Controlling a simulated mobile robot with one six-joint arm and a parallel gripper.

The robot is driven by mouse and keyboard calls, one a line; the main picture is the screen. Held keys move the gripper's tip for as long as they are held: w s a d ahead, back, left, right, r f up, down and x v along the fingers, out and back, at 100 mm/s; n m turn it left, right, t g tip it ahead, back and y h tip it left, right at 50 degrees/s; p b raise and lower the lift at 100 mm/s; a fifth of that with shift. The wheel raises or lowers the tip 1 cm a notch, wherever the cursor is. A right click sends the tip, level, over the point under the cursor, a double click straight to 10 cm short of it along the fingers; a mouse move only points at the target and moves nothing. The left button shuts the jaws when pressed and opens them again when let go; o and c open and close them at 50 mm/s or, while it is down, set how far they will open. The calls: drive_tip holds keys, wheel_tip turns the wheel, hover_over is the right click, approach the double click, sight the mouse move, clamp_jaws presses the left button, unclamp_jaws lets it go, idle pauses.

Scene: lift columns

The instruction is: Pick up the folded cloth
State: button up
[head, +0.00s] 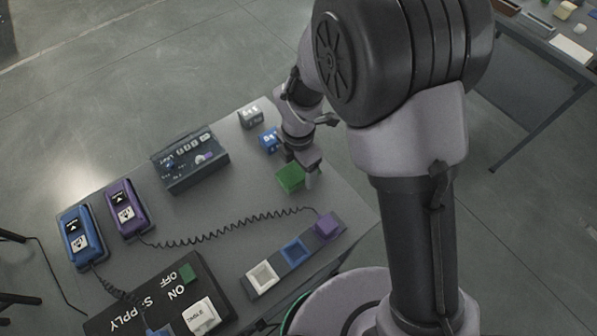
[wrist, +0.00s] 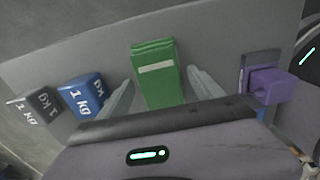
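The folded cloth is a green block-like bundle (head: 290,177) on the grey table, near its right edge in the head view. In the wrist view the green folded cloth (wrist: 160,80) has a pale band across it and lies between my two spread fingers. My gripper (head: 302,170) is open, pointing down at the cloth. In the wrist view my gripper (wrist: 162,88) has one finger on each side of the cloth, with a gap visible on both sides. The cloth's near end is hidden by the gripper body.
A blue 1 kg weight (wrist: 84,95) and a grey 1 kg weight (wrist: 36,105) stand left of the cloth in the wrist view. A purple connector (head: 327,226) with a coiled cord sits in a socket strip (head: 280,268). A dark control box (head: 190,162) stands further left.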

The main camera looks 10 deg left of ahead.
sight(297, 171)
drive_tip(key=c, duration=1.1)
drive_tip(key=shift+o, duration=0.2)
drive_tip(key=shift+r, duration=0.1)
drive_tip(key=shift+r, duration=0.3)
drive_tip(key=r+p, duration=0.2)
drive_tip(key=r, duration=0.1)
drive_tip(key=shift+s+a+r, duration=0.15)
drive_tip(key=shift+s+a, duration=0.05)
drive_tip(key=s+a+p, duration=0.1)
drive_tip(key=s+a, duration=0.1)
drive_tip(key=s, duration=0.2)
drive_tip(key=s+a+p, duration=0.1)
drive_tip(key=s+a, duration=0.2)
drive_tip(key=s, duration=0.1)
drive_tip(key=s+a+r, duration=0.1)
drive_tip(key=s+a, duration=0.2)
drive_tip(key=s, duration=0.2)
drive_tip(key=shift+s+p, duration=0.1)
drive_tip(key=shift+p, duration=0.3)
